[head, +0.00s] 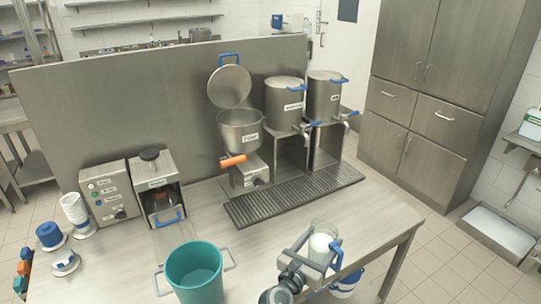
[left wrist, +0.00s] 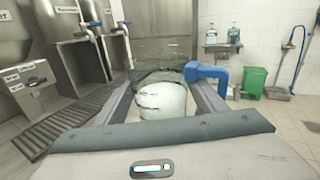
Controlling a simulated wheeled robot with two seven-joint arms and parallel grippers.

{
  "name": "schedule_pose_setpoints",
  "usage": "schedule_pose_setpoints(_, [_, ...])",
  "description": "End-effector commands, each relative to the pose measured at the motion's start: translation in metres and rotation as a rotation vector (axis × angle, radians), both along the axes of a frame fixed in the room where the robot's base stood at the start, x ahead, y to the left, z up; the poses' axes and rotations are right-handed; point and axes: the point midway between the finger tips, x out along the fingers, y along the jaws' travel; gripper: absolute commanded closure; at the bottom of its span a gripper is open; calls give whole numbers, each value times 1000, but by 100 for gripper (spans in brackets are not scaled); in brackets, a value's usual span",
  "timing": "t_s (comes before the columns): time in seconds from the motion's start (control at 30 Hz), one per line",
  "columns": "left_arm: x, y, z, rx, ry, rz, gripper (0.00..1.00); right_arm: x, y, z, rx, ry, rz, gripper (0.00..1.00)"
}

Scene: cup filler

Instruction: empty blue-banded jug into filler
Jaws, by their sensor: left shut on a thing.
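My left gripper (head: 313,248) is shut on a clear jug (head: 322,236) with white contents and a blue handle, near the table's front right. In the left wrist view the jug (left wrist: 163,70) sits between the two fingers, with its blue handle to the right and white contents inside. I cannot make out a blue band on it. The filler (head: 240,132) is a steel hopper with a label, an orange handle and its round lid (head: 229,86) raised. It stands behind and left of the jug, well apart. My right gripper is not in view.
Two steel urns (head: 285,103) with blue-handled taps stand right of the filler, behind a dark drip grate (head: 294,194). A teal bucket (head: 193,272) is at the front. A control box (head: 108,193) and a machine (head: 157,187) stand left. A white-and-blue container (head: 347,284) shows beyond the table edge.

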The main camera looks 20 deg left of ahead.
Motion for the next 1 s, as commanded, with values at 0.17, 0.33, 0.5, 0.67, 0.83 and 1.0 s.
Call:
schedule_pose_setpoints(0.17, [-12, 17, -7, 2, -3, -10, 70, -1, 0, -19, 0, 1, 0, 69])
schedule_pose_setpoints(0.33, [-39, 46, -13, 4, -5, -41, 70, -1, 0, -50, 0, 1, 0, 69])
schedule_pose_setpoints(0.5, [-82, 76, -16, 7, -5, -95, 70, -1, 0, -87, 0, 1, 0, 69])
schedule_pose_setpoints(0.67, [-129, 95, -15, 7, -4, -159, 70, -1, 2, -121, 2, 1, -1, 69])
schedule_pose_setpoints(0.83, [-171, 102, -12, 4, -3, -217, 70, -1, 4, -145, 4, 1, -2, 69])
schedule_pose_setpoints(1.0, [-194, 103, -9, 1, -2, -250, 70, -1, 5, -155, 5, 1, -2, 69])
